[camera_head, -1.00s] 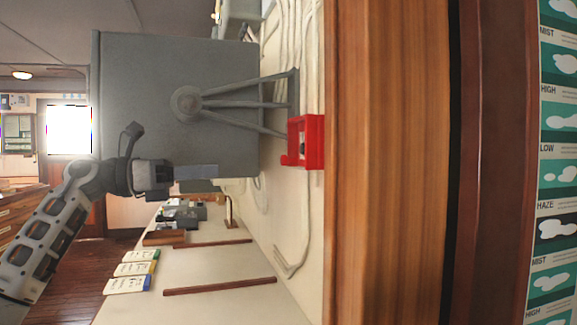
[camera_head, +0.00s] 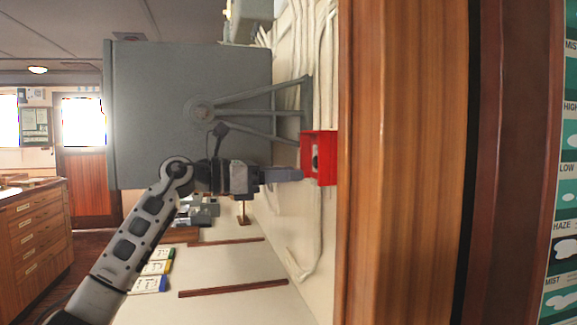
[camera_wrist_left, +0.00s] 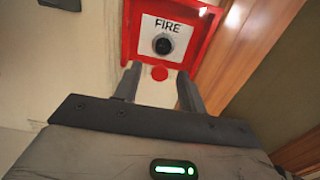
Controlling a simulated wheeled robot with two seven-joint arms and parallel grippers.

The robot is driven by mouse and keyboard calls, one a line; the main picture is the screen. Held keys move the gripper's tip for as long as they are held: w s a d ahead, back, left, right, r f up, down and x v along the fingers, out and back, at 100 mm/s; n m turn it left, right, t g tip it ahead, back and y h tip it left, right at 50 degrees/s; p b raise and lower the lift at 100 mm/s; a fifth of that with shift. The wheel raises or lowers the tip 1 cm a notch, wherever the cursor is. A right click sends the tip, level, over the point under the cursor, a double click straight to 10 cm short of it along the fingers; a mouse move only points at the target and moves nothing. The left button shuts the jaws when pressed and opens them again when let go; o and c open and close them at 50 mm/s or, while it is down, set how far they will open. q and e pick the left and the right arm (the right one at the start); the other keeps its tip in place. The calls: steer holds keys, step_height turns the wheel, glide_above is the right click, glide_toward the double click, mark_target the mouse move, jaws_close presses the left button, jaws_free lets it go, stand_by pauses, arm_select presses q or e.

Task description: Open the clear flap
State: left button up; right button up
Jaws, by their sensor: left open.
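A red fire call box (camera_head: 327,158) is fixed to the cream wall beside the wooden post. In the left wrist view the red box (camera_wrist_left: 129,42) frames a white FIRE plate (camera_wrist_left: 176,28) with a round black button (camera_wrist_left: 162,45). I cannot make out the clear flap's outline in either view. My left gripper (camera_head: 300,174) points at the lower part of the box, its tips at or very close to the edge. In the left wrist view its fingers (camera_wrist_left: 158,76) are apart, with nothing held. My right gripper is out of view.
A large grey cabinet (camera_head: 160,110) with a bracket stands left of the box. Pale pipes (camera_head: 313,60) run along the wall. The wooden post (camera_head: 395,160) borders the box on the right. Booklets (camera_head: 152,284) lie on the counter below.

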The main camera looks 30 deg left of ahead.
arm_select(q)
steer(key=shift+w+d, duration=0.35)
steer(key=shift+w, duration=0.05)
jaws_close()
